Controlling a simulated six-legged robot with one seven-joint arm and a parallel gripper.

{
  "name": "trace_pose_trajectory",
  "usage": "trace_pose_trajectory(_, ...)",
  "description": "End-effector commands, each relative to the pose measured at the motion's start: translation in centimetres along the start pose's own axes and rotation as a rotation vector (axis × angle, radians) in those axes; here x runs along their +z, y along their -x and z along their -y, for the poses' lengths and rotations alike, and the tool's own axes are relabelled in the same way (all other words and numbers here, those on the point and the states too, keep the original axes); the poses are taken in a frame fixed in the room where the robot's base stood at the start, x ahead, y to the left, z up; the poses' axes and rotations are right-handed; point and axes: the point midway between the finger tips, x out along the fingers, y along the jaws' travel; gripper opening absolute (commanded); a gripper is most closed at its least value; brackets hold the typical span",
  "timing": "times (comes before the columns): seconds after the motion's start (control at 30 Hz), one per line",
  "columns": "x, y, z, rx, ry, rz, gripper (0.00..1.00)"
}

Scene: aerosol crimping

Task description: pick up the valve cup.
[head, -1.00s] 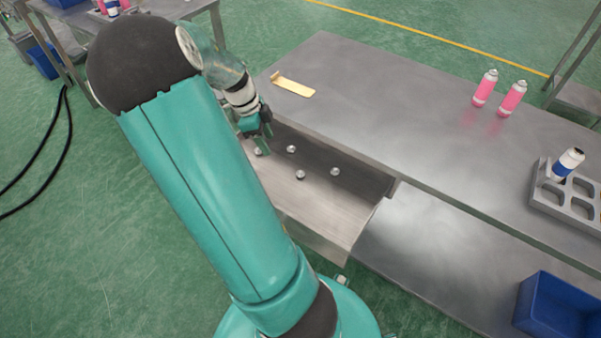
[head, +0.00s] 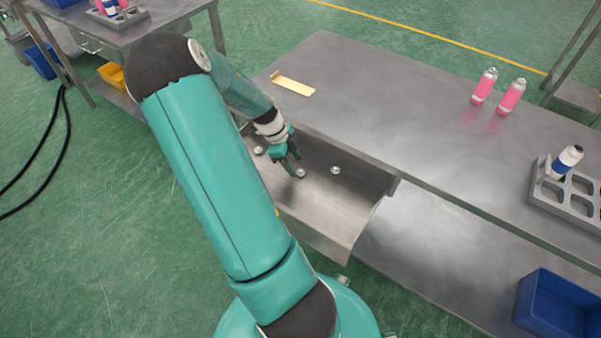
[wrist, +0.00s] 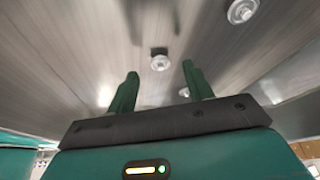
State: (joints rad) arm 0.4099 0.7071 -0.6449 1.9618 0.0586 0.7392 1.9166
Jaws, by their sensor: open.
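Several small silvery valve cups lie in the open metal drawer-like tray (head: 325,215) below the table top. In the head view one valve cup (head: 335,170) lies to the right of my gripper (head: 294,164), another (head: 300,174) right by the fingertips, and a third (head: 258,150) to the left. In the wrist view my gripper (wrist: 160,70) is open and empty, with one valve cup (wrist: 160,63) showing between the two green fingertips. Another valve cup lies at the upper right (wrist: 242,11), and one is partly hidden by the right finger (wrist: 184,92).
A yellow-tan bracket (head: 293,85) lies on the table top (head: 400,110) behind the tray. Two pink cans (head: 485,86) stand farther right. A grey rack (head: 578,208) holds a blue-and-white can (head: 566,163). A blue bin (head: 558,306) sits at the lower right. The tray walls surround the cups.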

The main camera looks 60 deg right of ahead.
Motion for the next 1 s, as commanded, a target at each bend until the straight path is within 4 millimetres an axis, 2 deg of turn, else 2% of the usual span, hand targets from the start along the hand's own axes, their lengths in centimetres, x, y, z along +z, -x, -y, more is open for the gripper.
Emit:
trace_pose_trajectory(0.1, -0.2, -2.0, 0.0, 0.004, -0.002, -0.002, 0.51)
trace_pose_trajectory(0.2, -0.1, -2.8, 0.0, 0.002, 0.0, 0.0, 0.51)
trace_pose_trajectory(0.43, -0.1, -2.9, 0.0, 0.001, 0.0, 0.0, 0.51)
trace_pose_trajectory(0.7, -0.1, -2.9, 0.0, 0.0, 0.0, 0.0, 0.04)
trace_pose_trajectory(1.0, -0.1, -2.9, 0.0, 0.0, 0.0, 0.0, 0.03)
